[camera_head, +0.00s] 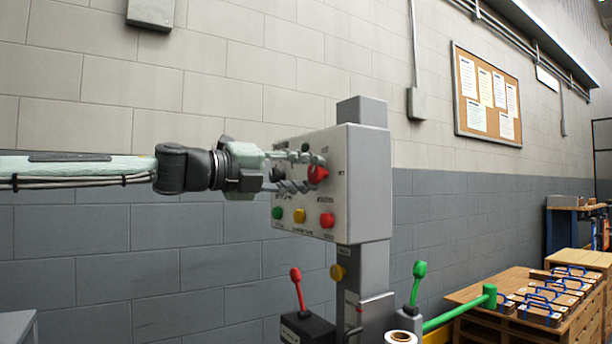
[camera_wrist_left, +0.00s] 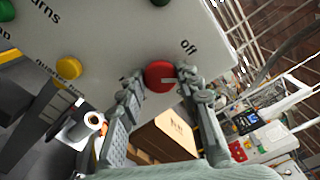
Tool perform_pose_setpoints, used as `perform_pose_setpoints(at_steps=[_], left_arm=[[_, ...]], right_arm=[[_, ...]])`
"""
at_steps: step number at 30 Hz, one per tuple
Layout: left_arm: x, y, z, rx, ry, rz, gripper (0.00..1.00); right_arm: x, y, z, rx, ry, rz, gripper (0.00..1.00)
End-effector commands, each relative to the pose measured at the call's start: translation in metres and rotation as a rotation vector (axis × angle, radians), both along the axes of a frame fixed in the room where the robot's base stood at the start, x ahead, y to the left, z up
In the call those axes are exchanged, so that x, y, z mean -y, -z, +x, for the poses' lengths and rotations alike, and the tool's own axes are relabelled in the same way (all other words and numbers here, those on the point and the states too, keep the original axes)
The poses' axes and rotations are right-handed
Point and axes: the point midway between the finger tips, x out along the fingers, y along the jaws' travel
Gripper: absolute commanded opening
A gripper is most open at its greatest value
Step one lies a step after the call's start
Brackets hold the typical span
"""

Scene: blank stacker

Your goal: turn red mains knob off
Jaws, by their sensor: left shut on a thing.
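The red mains knob (camera_head: 317,174) sits at the upper right of the grey control box's front panel (camera_head: 338,200). In the left wrist view the red knob (camera_wrist_left: 159,76) lies between my left gripper's two fingers, beside the printed word "off", with a pale line on its face. My left gripper (camera_head: 309,172) comes in from the left, its fingers above and below the knob. It is shut on the knob, and its fingertips (camera_wrist_left: 160,80) hide the knob's sides. My right gripper is in neither view.
Below the knob are green (camera_head: 278,213), yellow (camera_head: 299,215) and red (camera_head: 327,219) buttons, with a black knob (camera_head: 276,174) to the left. A red-handled lever (camera_head: 297,287) and a green-handled lever (camera_head: 417,280) stand below the box. Pallets (camera_head: 530,300) are at right.

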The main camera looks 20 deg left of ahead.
Motion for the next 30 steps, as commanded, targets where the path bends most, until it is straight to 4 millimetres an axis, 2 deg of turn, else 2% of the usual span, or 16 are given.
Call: perform_pose_setpoints(at_steps=[8, 18, 30], left_arm=[[0.001, 0.001, 0.0, -0.164, 0.003, -0.204, 0.05], [0.001, 0.001, 0.0, -0.329, 0.003, -0.416, 0.05], [0.001, 0.001, -0.001, -0.421, 0.003, -0.536, 0.05]], right_arm=[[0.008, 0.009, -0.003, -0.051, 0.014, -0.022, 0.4], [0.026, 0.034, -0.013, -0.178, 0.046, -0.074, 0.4], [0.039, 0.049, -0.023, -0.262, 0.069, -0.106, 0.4]])
